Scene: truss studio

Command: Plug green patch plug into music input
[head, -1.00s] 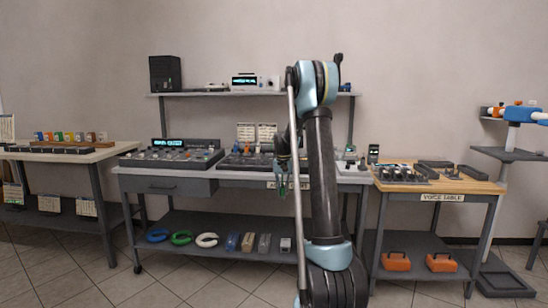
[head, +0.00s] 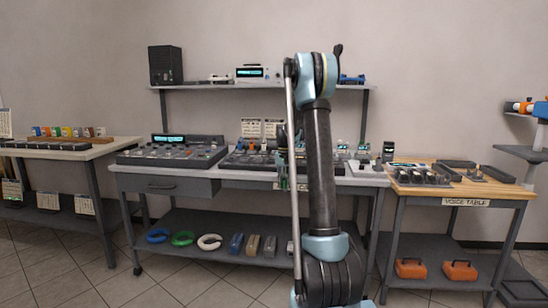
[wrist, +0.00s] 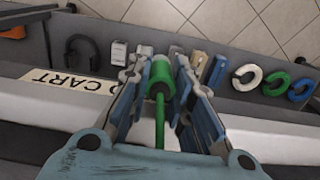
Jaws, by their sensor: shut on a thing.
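The green patch plug (wrist: 160,78) is held between the two fingers of my gripper (wrist: 159,72) in the wrist view. A green cable or stem runs from it toward the wrist. The plug is in the air in front of the cart edge, which carries a label ending in "CART" (wrist: 70,88). In the head view my gripper (head: 283,170) hangs at the cart's front edge, partly hidden by my arm. A dark panel with small knobs or sockets (head: 245,160) stands on the cart behind it. I cannot tell which socket is the music input.
A mixer (head: 172,152) stands left on the cart. Blue, green and white coils (head: 209,242) lie on the lower shelf. The voice table (head: 470,187) is at the right, holding black devices. A shelf (head: 215,86) with a speaker (head: 165,66) is above.

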